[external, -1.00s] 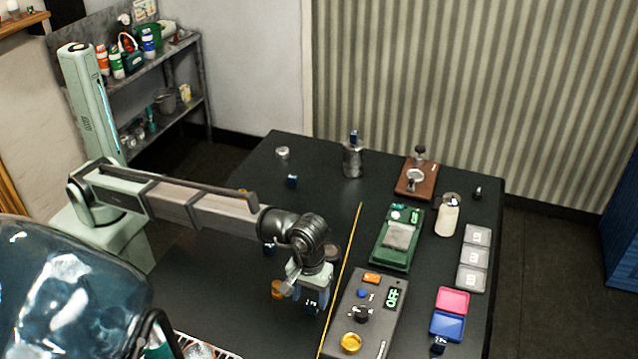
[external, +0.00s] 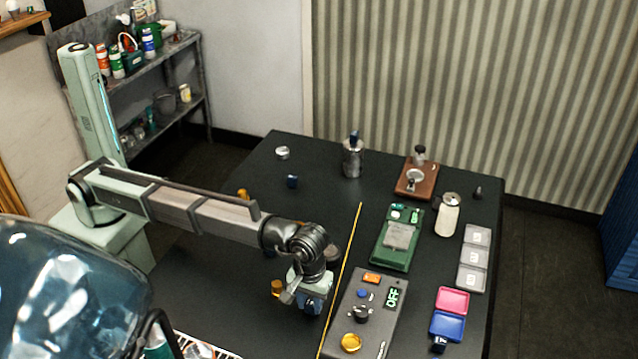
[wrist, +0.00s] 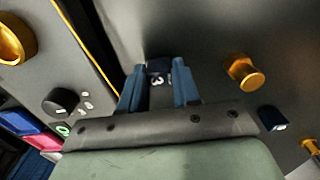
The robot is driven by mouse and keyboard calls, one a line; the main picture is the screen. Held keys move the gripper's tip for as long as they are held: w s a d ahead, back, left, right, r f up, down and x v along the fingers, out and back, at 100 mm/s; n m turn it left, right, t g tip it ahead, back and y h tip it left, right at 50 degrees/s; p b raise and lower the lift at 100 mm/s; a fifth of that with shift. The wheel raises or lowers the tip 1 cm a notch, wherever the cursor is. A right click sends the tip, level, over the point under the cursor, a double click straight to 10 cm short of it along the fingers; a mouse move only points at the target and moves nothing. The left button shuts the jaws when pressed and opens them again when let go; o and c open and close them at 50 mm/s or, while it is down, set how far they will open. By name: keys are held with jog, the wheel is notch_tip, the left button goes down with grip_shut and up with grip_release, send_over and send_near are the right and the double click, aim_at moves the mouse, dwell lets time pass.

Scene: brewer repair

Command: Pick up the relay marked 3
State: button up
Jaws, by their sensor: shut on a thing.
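The relay marked 3 (wrist: 157,68) is a small dark blue block with a white 3 on its face. In the wrist view it sits between the blue fingertips of my gripper (wrist: 158,88), which is shut on it. In the external view my gripper (external: 313,303) is low over the dark table, just left of the grey control box, and the relay cannot be made out there. I cannot tell whether the relay still touches the table.
An orange knob-like part (wrist: 243,73) and another dark blue block (wrist: 273,119) lie close by. The grey control box (external: 385,325) reading OFF stands right of the yellow line (external: 343,270). A blue block (external: 292,181) lies farther back, with bare table around it.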

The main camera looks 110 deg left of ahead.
jog(key=shift+c, duration=0.6)
jog(key=shift+r, duration=0.1)
